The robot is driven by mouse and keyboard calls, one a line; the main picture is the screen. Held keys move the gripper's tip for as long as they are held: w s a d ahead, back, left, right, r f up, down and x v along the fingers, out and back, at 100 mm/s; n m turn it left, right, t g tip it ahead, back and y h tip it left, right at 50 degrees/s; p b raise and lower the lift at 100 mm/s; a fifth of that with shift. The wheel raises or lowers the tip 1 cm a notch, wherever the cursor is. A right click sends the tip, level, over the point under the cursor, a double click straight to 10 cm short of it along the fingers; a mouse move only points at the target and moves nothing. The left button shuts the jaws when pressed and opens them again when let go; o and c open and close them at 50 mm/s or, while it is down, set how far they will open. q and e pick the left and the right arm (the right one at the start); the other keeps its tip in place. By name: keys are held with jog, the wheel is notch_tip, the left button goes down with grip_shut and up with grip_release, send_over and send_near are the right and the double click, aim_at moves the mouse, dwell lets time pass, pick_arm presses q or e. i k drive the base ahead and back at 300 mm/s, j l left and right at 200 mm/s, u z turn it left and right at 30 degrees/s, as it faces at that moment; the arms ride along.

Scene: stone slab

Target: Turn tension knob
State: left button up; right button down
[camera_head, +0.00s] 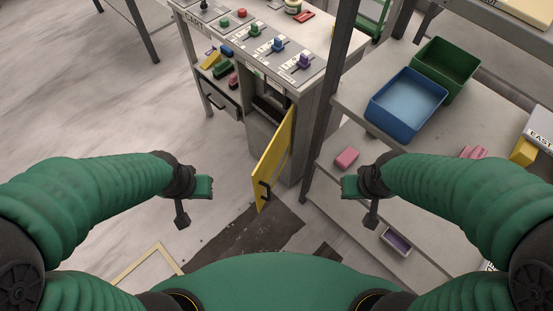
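A grey console at the top middle carries several coloured controls. A dark control (204,6) is at the far left end. The labels are too small to read, so I cannot tell which is the tension knob. My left gripper (194,205) and my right gripper (359,205) both hang in the air in front of the console, well short of the controls. Both look open and empty.
A yellow door (274,160) stands open below the console. A shelf (345,90) at the right holds a blue bin (406,105) and a green bin (446,68). A pink block (346,158) lies lower. A dark post (322,90) separates console and shelf. The left floor is clear.

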aim_at(271, 93)
jog(key=i+j+u, duration=0.2)
jog(key=j+u, duration=0.2)
jog(key=i+j+u, duration=0.35)
jog(key=k, duration=0.1)
